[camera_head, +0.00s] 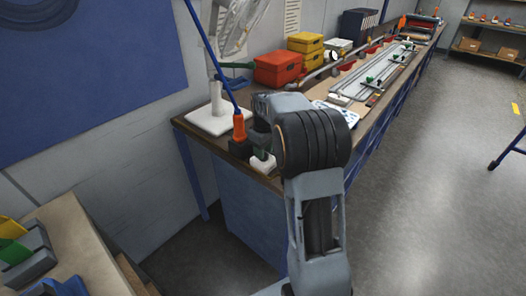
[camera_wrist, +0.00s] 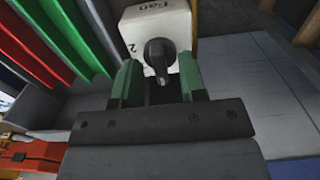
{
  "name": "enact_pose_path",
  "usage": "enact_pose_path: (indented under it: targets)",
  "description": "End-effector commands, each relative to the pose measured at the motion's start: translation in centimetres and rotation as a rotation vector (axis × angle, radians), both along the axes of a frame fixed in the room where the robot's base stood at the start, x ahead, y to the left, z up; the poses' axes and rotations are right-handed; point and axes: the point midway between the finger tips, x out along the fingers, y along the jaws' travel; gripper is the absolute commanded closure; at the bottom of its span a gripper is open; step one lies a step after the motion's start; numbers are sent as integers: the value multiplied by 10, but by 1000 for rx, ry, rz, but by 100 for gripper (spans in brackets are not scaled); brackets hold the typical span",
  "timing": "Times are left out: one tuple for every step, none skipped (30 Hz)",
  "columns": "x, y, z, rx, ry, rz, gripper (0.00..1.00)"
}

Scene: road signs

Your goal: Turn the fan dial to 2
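The white fan control box (camera_wrist: 183,22) carries an upside-down "Fan" label and a "2" at the left of its dial. The black dial (camera_wrist: 158,52) is a knob in the middle of the box. Which number it points to I cannot tell. My gripper (camera_wrist: 159,70) has two green fingers, apart, one on each side of the dial's near end, with gaps visible. In the head view, my gripper (camera_head: 261,150) is at the near end of the bench, over the white box (camera_head: 263,164), which it partly hides. The fan (camera_head: 233,25) stands behind, on a white base (camera_head: 208,122).
An orange-and-black object (camera_head: 239,127) with a blue rod stands close left of my gripper. Red (camera_head: 279,70) and yellow boxes (camera_head: 305,43) stand farther along the bench. Green and red upright pieces (camera_wrist: 60,40) are at the left in the wrist view. The floor at right is open.

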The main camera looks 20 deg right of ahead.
Motion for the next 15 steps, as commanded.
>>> enact_pose_path:
  targets:
    - [0, 0, -2, 0, 1, 0, 62]
    - [0, 0, -3, 0, 1, 0, 62]
    - [0, 0, -4, 0, 1, 0, 62]
    - [0, 0, -4, 0, 0, 0, 62]
    - [0, 0, -5, 0, 0, 0, 62]
    - [0, 0, -5, 0, 0, 0, 62]
    - [0, 0, -5, 0, 0, 0, 62]
    - [0, 0, -5, 0, 0, 0, 62]
    - [0, 0, -5, 0, 0, 0, 62]
    - [0, 0, -5, 0, 0, 0, 62]
    - [0, 0, -5, 0, 0, 0, 62]
    - [0, 0, -5, 0, 0, 0, 63]
    - [0, 0, -5, 0, 0, 0, 66]
    - [0, 0, -5, 0, 0, 0, 68]
    - [0, 0, -5, 0, 0, 0, 72]
